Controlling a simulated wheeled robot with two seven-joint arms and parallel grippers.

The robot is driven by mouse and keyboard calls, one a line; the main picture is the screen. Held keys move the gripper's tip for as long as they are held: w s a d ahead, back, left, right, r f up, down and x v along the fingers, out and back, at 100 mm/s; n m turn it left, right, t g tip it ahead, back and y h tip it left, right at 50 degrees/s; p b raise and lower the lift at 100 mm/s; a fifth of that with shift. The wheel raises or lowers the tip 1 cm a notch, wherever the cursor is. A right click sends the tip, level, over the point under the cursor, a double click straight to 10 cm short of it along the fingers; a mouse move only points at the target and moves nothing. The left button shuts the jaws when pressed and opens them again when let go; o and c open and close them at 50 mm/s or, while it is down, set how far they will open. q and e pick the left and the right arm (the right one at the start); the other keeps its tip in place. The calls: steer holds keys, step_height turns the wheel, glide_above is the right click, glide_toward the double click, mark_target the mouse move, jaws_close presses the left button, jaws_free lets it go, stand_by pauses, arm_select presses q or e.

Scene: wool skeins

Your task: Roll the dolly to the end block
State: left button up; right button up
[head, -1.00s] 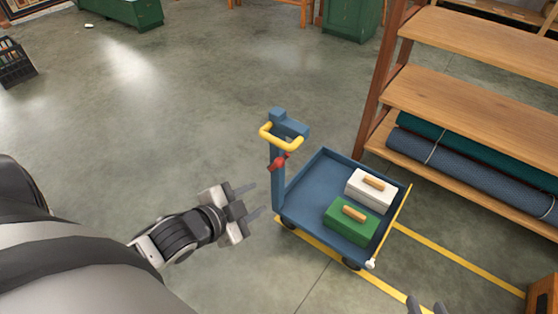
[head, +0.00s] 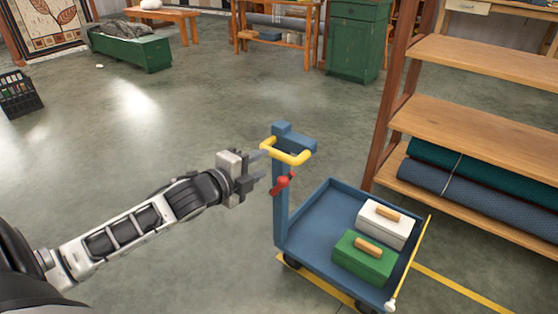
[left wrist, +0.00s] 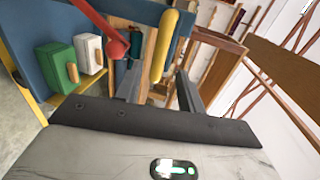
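The blue dolly (head: 325,215) stands at right of centre in the head view, with a white box (head: 386,225) and a green box (head: 362,260) on its deck. A yellow handle (head: 285,152) tops its post, with a red lever (head: 282,183) below. My left gripper (head: 259,165) is open and empty just left of the handle. In the left wrist view, the handle (left wrist: 166,48) lies ahead between the open fingers (left wrist: 158,90), and the red lever (left wrist: 112,36) is at upper left. I cannot make out an end block. My right gripper is out of view.
A wooden shelf unit (head: 470,125) with rolled textiles (head: 485,180) stands right of the dolly. A yellow floor line (head: 460,291) runs from the dolly toward lower right. A black crate (head: 19,94) and green bench (head: 131,50) stand far left. The middle floor is open.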

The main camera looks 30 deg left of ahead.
mark_target(276, 157)
arm_select(q)
steer(key=b+x, duration=0.2)
steer(key=x, duration=0.5)
steer(key=shift+f, duration=0.1)
steer(key=shift+w+d, duration=0.15)
steer(key=shift+w, duration=0.45)
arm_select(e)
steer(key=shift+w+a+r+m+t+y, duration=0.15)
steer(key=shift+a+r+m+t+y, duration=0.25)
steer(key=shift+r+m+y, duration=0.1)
arm_select(q)
steer(key=shift+c, duration=0.3)
jaws_close()
steer(key=shift+d, duration=0.1)
